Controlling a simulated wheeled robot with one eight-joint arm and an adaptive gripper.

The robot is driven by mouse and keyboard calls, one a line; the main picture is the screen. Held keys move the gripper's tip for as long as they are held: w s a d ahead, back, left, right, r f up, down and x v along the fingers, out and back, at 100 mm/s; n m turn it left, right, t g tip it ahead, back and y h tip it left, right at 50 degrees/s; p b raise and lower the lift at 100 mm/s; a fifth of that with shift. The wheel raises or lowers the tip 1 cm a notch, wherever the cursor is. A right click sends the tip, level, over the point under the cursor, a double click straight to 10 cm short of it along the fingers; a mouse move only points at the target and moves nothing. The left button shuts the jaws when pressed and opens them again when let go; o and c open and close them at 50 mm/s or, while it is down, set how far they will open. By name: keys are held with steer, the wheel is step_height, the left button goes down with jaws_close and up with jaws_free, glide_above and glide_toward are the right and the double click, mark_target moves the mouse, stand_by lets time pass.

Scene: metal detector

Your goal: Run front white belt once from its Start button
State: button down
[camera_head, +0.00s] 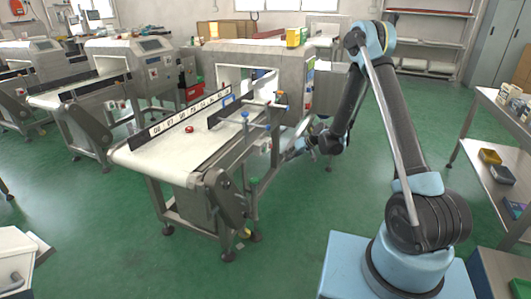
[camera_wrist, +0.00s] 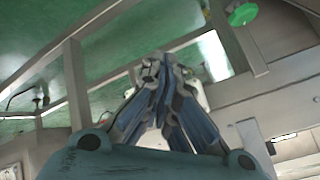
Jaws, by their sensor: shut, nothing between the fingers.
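The front white belt (camera_head: 165,153) runs through the metal detector (camera_head: 290,75). A small red object (camera_head: 189,129) lies on it. My gripper (camera_head: 290,156) is small and dark at the belt's right side, by the machine frame. In the wrist view my gripper (camera_wrist: 167,65) has its blue-grey fingers close together, with nothing between them. A green round part (camera_wrist: 243,14) shows beyond the fingertips, up and right, apart from them. A green part (camera_head: 254,181) also sits on the belt frame in the head view. I cannot make out a label or tell which part is the Start button.
Blue-topped rods and brackets (camera_head: 246,118) stand along the belt's near right side. Other detector lines (camera_head: 120,50) stand at the left. A shelf table (camera_head: 487,160) with boxes is at the right. Green floor between it and the belt is partly open.

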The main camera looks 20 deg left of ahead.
mark_target(264, 149)
steer(key=shift+a, duration=0.1)
stand_by(0.3)
steer(key=a, duration=0.8)
steer(key=shift+w+a, duration=0.35)
stand_by(1.4)
steer(key=shift+a, duration=0.4)
